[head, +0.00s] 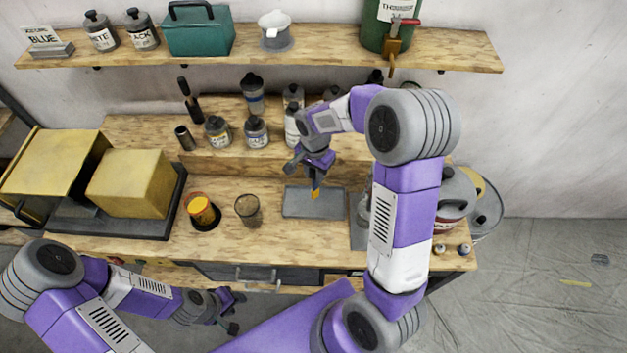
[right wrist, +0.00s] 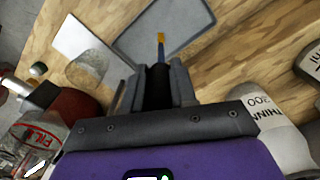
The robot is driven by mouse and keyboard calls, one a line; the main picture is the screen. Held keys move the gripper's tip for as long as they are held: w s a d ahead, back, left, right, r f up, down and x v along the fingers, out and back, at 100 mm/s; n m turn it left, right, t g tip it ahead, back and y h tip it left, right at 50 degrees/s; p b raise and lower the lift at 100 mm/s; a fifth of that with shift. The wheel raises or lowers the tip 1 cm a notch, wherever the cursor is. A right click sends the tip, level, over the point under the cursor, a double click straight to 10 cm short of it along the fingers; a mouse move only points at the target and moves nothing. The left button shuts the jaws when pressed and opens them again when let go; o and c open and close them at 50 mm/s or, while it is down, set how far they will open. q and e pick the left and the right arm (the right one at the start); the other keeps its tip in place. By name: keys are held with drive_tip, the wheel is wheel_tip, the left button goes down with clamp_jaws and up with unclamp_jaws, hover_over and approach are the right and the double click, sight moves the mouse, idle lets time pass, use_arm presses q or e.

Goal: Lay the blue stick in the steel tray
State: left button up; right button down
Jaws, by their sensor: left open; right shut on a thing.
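The steel tray (head: 300,210) is a flat grey rectangle on the workbench, and it also shows at the top of the right wrist view (right wrist: 140,45). My right gripper (head: 315,172) is over the tray's back edge and is shut on the blue stick. In the right wrist view the stick (right wrist: 160,50) shows a short blue shaft and a yellow-orange tip beyond the fingers (right wrist: 157,85), pointing toward the tray. Its tip overlaps the tray in the head view; any gap is unclear. My left gripper (head: 232,308) is open and empty in front of the bench.
A glass (head: 248,210) and an orange-topped pot (head: 202,211) stand left of the tray. Bottles (head: 256,132) stand on the step behind. A labelled bottle (right wrist: 270,125) is close to my right gripper. A yellow box (head: 130,183) fills the bench's left.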

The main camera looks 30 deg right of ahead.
sight(314, 180)
wheel_tip(314, 180, down, 4)
drive_tip(key=shift+w+f, duration=0.1)
drive_tip(key=shift+f, duration=0.1)
drive_tip(key=c, duration=0.9)
unclamp_jaws()
drive_tip(key=shift+r, duration=0.5)
wheel_tip(314, 180, up, 11)
drive_tip(key=shift+r, duration=0.15)
